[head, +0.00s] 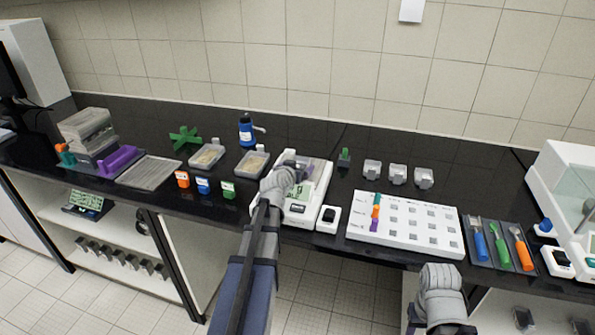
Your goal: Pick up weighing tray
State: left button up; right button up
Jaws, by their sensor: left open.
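A shallow, greyish see-through tray (318,170), which looks like the weighing tray, sits on the back part of a white bench device (299,213) in the middle of the counter. My left gripper (296,168) is open over this device, at the left part of the tray. The gripper and wrist hide part of the tray, and I cannot tell whether the fingers touch it.
Two sample trays (207,156) (252,164) and orange, blue and green jars (203,186) stand left of the device. A white rack board (405,238) and a tool tray (482,259) lie to the right. A blue bottle (246,133) stands behind.

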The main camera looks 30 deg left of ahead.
pick_arm(q)
jog(key=c, duration=1.2)
notch_tip(320, 180, up, 10)
jog(key=p, duration=1)
